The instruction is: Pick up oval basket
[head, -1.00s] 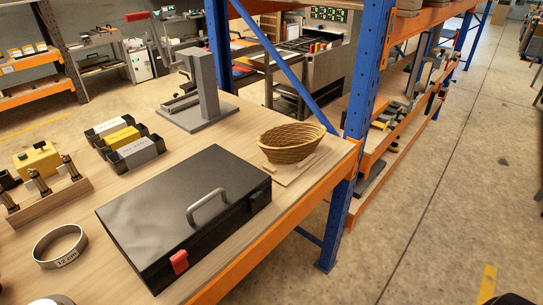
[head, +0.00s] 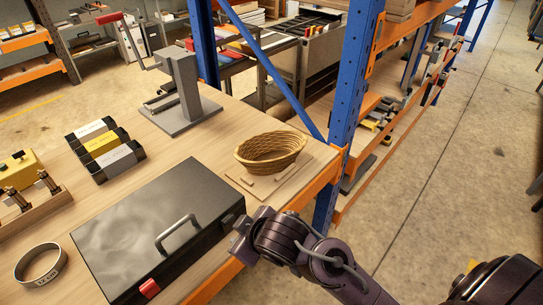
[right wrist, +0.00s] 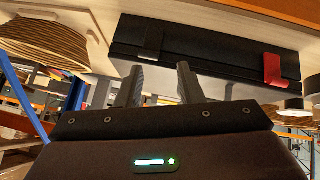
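The oval basket (head: 271,149) is woven and tan. It stands upright on a thin wooden board (head: 250,187) near the right end of the table. It also shows in the right wrist view at upper left (right wrist: 48,40). My right gripper (head: 240,238) is at the table's front edge, in front of the basket and beside the black case. In the right wrist view its two fingers (right wrist: 157,82) are apart with nothing between them. My left gripper is in neither view.
A black case (head: 150,235) with a grey handle and red latch lies left of my right gripper. A grey stand (head: 180,90) is behind the basket at left. A blue rack post (head: 350,100) rises to the right.

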